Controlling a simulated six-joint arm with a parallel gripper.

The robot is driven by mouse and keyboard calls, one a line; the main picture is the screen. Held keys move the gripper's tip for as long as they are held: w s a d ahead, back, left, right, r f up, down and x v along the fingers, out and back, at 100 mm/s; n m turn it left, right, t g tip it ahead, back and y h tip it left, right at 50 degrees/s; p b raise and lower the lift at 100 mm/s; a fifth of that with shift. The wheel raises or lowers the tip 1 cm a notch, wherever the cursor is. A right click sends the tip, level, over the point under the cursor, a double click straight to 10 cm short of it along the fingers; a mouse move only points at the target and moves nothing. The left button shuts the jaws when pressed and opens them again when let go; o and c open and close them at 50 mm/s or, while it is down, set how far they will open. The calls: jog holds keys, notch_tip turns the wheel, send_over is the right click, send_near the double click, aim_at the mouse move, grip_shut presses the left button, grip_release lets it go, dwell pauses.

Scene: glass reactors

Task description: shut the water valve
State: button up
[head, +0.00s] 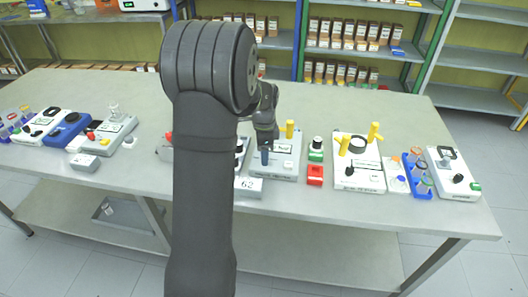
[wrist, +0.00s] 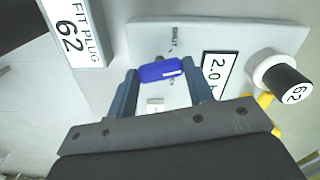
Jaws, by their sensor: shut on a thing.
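The water valve shows in the wrist view as a short blue handle (wrist: 160,71) on a pale panel (wrist: 225,38). Small printing beside it seems to read "SHUT". My gripper (wrist: 158,75) has one finger on each side of the blue handle and is shut on it. The handle lies crosswise between the fingertips. In the head view my gripper (head: 265,143) is over the left part of a white unit (head: 286,171), partly hidden behind my arm.
A "FIT PLUG 62" block (wrist: 72,30) is close to my left finger. A "2.0" display (wrist: 215,72) and a black-capped knob (wrist: 290,82) marked 62 are to the right. A yellow post (head: 290,129) and a red block (head: 315,175) stand nearby.

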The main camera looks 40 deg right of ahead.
jog(key=n, duration=0.6)
dwell(0.6)
jog(key=o, duration=1)
notch_tip(320, 180, up, 18)
jog(key=shift+f, duration=0.25)
jog(key=shift+f, duration=0.1)
notch_tip(320, 180, down, 17)
jog(key=shift+f, duration=0.15)
dwell(0.5)
